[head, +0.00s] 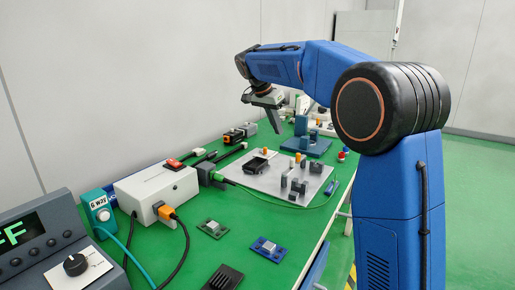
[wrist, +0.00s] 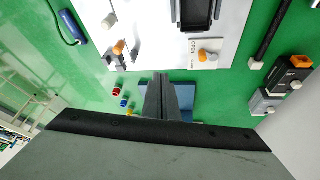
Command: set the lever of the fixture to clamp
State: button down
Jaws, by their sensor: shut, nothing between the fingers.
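A pale plate (head: 278,178) lies on the green bench with a black open tray (head: 256,165), orange-topped posts and grey blocks on it. A blue fixture-like block on a base (head: 312,147) stands behind the plate. It also shows in the wrist view (wrist: 182,92), partly hidden by my fingers. My gripper (head: 275,131) is shut and empty, above the bench near the blue block.
Red and blue caps (wrist: 117,92) stand beside the blue block. A white box (head: 157,190) with cables, a grey console (head: 45,240) and small modules (head: 270,249) occupy the near bench. A green cable runs along the plate's front. Bare green bench shows between the modules.

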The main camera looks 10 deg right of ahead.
jog(key=w+a+f+n+t, duration=0.2)
jog(key=a+n+t, duration=0.1)
jog(key=a+n, duration=0.8)
jog(key=a, duration=0.3)
jog(key=shift+w+a+f+h, duration=0.15)
jog(key=shift+w+f+h, duration=0.1)
jog(key=shift+h, duration=0.15)
jog(key=shift+f, duration=0.1)
jog(key=x, duration=0.9)
jog(key=d, duration=0.3)
jog(key=shift+w+f, duration=0.25)
jog(key=shift+w, duration=0.1)
jog(key=shift+d, duration=0.65)
